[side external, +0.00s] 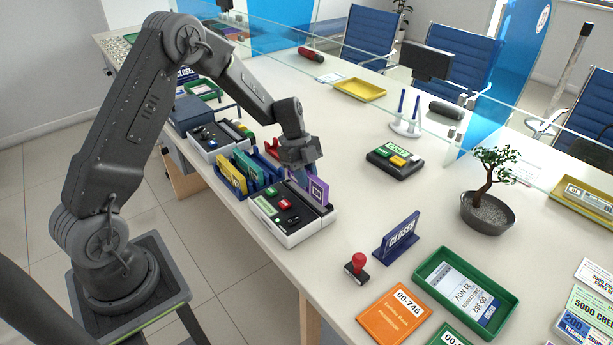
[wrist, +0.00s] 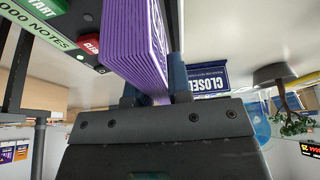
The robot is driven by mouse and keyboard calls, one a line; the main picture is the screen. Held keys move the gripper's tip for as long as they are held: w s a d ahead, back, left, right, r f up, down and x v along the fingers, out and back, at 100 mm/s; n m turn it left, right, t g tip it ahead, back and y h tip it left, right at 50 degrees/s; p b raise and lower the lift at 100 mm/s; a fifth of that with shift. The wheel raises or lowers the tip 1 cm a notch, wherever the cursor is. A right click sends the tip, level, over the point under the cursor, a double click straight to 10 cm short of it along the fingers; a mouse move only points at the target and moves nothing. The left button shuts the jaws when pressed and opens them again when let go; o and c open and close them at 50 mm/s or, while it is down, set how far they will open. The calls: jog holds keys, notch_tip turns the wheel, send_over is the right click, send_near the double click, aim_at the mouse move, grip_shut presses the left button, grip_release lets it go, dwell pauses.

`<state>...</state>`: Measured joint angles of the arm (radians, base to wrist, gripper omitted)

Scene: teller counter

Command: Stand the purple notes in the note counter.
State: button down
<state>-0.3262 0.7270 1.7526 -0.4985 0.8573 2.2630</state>
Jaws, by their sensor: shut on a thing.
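The purple notes (side external: 319,192) are a thick bundle, held upright by my gripper (side external: 300,175) over the back of the note counter (side external: 272,219). The note counter is a pale and black machine with green and red buttons. In the wrist view the bundle (wrist: 135,42) sits between the fingers of my gripper (wrist: 155,95), which are shut on it. The counter's black panel (wrist: 60,32) with its buttons is beside the bundle at the upper left. I cannot tell whether the bundle's lower edge is inside the counter's slot or just above it.
A blue rack (side external: 256,172) with yellow and teal note bundles stands close on the left of the counter. Another machine (side external: 213,142) is behind it. A blue closed sign (side external: 397,237) and a red-handled stamp (side external: 357,265) stand to the right. The table between is clear.

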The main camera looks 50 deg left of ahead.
jog(key=shift+f, duration=0.2)
jog(key=shift+f, duration=0.9)
jog(key=c, duration=1)
grip_release()
jog(key=shift+o, duration=0.2)
jog(key=shift+r, duration=0.1)
jog(key=shift+r, duration=3.4)
